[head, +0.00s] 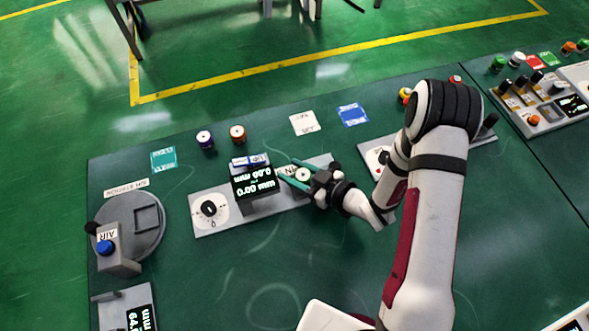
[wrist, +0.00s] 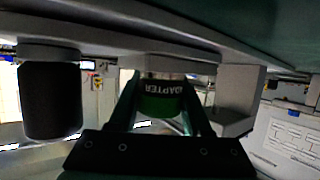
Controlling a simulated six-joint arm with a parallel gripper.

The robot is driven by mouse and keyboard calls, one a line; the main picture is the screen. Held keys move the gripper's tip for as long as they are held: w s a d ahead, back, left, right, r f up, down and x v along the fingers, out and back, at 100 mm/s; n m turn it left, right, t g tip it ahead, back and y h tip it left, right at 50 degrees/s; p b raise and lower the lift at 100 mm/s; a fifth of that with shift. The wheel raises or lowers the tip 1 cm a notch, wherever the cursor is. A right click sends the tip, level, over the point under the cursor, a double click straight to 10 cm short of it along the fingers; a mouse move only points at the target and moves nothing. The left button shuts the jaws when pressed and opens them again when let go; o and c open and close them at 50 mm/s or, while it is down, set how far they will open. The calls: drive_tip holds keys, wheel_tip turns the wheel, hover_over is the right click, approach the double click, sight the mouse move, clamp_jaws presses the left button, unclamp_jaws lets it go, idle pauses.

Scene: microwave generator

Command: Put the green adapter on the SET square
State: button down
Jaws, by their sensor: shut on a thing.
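The green adapter (wrist: 160,98), with the word ADAPTER on its side, sits between the two fingers of my gripper (wrist: 160,112) in the wrist view. In the head view its pale round top (head: 303,174) shows between the teal fingers of my gripper (head: 290,172). My gripper is shut on it at the right part of the grey generator panel (head: 230,222). The adapter appears to be at a round socket there; I cannot tell whether it is seated or free. The coloured squares' lettering is too small to tell which one is SET.
The display box (head: 254,185) stands close left of my fingers, and a black dial (head: 208,208) is further left. Behind are purple (head: 205,139) and orange (head: 238,133) cylinders, and teal (head: 163,159), white (head: 305,123) and blue (head: 352,114) squares.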

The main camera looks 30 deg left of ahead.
drive_tip(key=shift+f, duration=0.1)
drive_tip(key=shift+c, duration=1.7)
unclamp_jaws()
drive_tip(key=shift+d, duration=0.1)
